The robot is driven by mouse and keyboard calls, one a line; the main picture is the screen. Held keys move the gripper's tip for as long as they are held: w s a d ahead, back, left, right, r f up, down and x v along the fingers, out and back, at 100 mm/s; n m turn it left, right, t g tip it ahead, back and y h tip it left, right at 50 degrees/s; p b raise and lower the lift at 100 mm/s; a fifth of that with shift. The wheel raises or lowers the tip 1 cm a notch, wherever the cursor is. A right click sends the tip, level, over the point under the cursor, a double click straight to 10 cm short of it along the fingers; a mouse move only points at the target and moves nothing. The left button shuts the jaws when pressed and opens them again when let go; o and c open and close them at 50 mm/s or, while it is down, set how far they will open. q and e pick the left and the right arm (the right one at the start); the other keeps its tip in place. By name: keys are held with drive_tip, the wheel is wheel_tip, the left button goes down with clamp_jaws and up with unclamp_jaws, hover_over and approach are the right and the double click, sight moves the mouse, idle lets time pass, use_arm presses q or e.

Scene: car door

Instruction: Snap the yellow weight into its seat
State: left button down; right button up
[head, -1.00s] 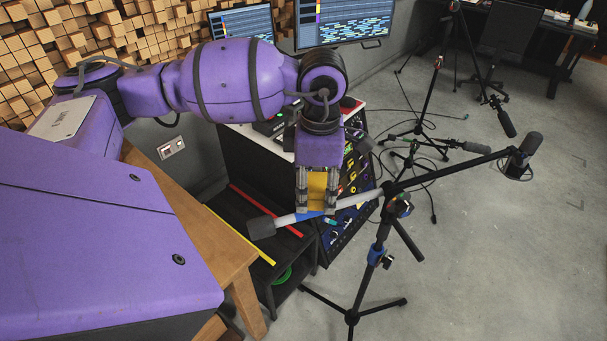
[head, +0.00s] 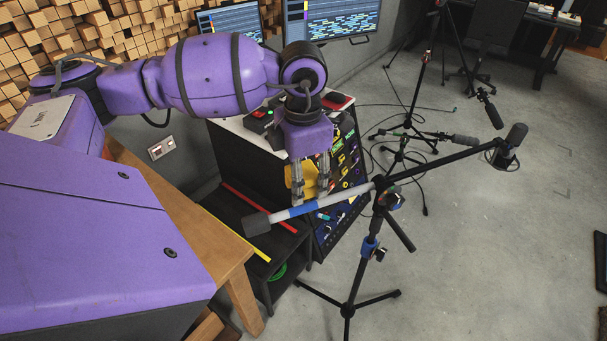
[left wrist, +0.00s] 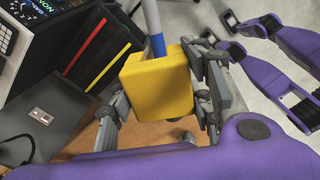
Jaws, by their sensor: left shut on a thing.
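My left gripper (head: 310,194) is shut on the yellow weight (head: 297,180), a block that shows beside and behind the fingers in the head view. In the left wrist view the yellow weight (left wrist: 156,86) sits between the two grey fingers of the left gripper (left wrist: 160,95). The microphone boom (head: 345,196) slants just below the fingers, with a blue band (head: 298,211) near its dark end block (head: 257,223). In the left wrist view the weight hides part of the blue band (left wrist: 158,44). I cannot tell whether weight and boom touch.
The black stand (head: 357,280) carries the boom, with a microphone (head: 510,146) at its far end. A rack of coloured controls (head: 342,170) and a wooden table (head: 190,225) stand close by. Another stand with cables is behind. The floor at right is mostly clear.

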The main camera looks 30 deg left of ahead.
sight(303, 206)
use_arm(q)
drive_tip(key=shift+f+b, duration=0.6)
drive_tip(key=shift+f, duration=1.75)
use_arm(e)
drive_tip(key=shift+s+d+f, duration=0.2)
drive_tip(key=shift+d+f, duration=0.05)
drive_tip(key=shift+f, duration=0.45)
drive_tip(key=shift+w+r, duration=0.1)
drive_tip(key=shift+r, duration=0.05)
drive_tip(key=shift+s, duration=0.2)
drive_tip(key=shift+s+d+f, duration=0.1)
drive_tip(key=shift+s+f, duration=0.15)
drive_tip(key=shift+f, duration=0.05)
drive_tip(key=shift+d, duration=0.1)
drive_tip(key=shift+w+r, duration=0.2)
use_arm(q)
drive_tip(key=shift+f, duration=0.3)
use_arm(e)
drive_tip(key=shift+a+f, duration=0.2)
drive_tip(key=shift+a, duration=0.05)
